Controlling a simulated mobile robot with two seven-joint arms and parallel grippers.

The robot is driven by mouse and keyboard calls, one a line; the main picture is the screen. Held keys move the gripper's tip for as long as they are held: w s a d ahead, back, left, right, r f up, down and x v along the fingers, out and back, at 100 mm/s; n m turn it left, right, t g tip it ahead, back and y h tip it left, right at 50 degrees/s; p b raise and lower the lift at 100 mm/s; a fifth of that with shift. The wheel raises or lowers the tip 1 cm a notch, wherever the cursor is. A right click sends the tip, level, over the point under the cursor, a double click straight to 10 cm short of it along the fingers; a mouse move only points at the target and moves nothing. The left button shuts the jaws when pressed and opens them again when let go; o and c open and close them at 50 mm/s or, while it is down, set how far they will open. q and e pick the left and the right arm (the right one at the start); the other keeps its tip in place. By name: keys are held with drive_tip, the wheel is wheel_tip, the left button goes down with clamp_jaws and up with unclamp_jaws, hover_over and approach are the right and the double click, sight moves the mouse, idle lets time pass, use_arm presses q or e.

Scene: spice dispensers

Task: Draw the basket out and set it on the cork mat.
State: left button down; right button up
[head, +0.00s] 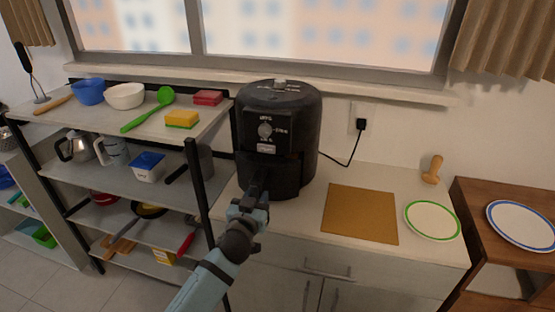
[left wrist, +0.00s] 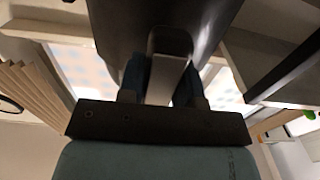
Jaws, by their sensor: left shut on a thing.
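The black air fryer (head: 279,120) stands upright on the white counter. Its basket (head: 281,174) sits in the lower front of the body, with the handle (head: 259,181) pointing toward me. My left gripper (head: 251,203) is shut on the basket handle. In the left wrist view the handle (left wrist: 170,62) lies between the two fingers of the gripper (left wrist: 160,85). The cork mat (head: 360,214) lies flat and bare on the counter to the right of the fryer. My right gripper is not in view.
A white plate with a green rim (head: 433,220) lies right of the mat, with a wooden object (head: 432,169) behind it. A black cord runs from the fryer to a wall plug (head: 361,125). A shelf rack (head: 196,185) with kitchenware stands close on the left.

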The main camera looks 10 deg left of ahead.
use_arm(q)
drive_tip(key=s+p, duration=0.1)
drive_tip(key=s, duration=0.9)
drive_tip(key=shift+a, duration=0.15)
idle(3.1)
drive_tip(key=shift+s, duration=1.35)
drive_tip(key=s, duration=0.4)
drive_tip(key=shift+a+r, duration=0.1)
idle(0.6)
